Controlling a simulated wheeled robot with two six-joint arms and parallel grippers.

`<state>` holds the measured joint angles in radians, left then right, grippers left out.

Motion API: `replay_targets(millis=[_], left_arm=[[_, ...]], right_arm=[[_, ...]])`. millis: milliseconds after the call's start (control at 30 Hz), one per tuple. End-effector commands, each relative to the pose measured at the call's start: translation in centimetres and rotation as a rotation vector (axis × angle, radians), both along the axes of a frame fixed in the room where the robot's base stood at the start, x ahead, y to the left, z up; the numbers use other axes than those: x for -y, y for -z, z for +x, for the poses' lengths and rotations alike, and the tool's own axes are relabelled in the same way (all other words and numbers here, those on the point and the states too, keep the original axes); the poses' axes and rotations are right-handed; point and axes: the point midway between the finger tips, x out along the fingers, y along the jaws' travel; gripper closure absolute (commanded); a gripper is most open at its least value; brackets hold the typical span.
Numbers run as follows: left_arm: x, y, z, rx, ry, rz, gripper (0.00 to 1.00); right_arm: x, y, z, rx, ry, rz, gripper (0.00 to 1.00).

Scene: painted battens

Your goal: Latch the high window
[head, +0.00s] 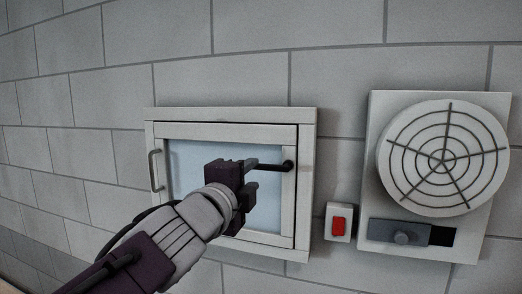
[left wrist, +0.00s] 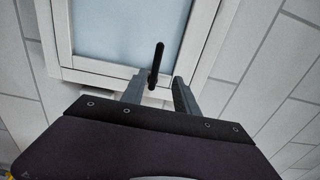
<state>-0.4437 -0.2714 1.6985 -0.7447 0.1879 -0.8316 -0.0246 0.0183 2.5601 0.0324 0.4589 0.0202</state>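The window (head: 304,200) has a white frame and a pale pane, set in the wall; its sash looks shut or nearly so. A black latch lever (head: 270,167) sits at the sash's right side and points left, about level, from its round pivot. The lever also shows in the left wrist view (left wrist: 157,62). My left gripper (head: 250,178) is in front of the pane at the lever's free end. In the left wrist view its two grey fingers (left wrist: 159,92) are apart, with the lever showing between and beyond them. I cannot tell whether they touch it. My right gripper is out of view.
A grey pull handle (head: 155,171) is on the window's left side. To the right are a red switch (head: 338,226) and a round vent fan (head: 443,158) on a panel with a grey slider (head: 400,233). The block wall around them is bare.

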Motion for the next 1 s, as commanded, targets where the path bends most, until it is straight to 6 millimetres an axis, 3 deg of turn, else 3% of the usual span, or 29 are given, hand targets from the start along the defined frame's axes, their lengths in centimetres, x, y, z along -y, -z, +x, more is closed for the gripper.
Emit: replay_targets(millis=[167, 533, 900, 1000], left_arm=[[0.3, 0.4, 1.1, -0.006, -0.003, 0.001, 0.64], [2.4, 0.3, 7.8, -0.007, -0.003, -0.001, 0.64], [2.7, 0.4, 8.8, -0.006, -0.003, -0.001, 0.64], [2.7, 0.4, 8.8, -0.006, -0.003, -0.001, 0.91]], right_arm=[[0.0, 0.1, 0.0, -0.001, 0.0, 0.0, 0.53], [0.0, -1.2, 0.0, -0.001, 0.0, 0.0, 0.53], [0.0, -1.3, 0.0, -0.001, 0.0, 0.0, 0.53], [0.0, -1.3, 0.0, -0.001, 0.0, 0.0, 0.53]])
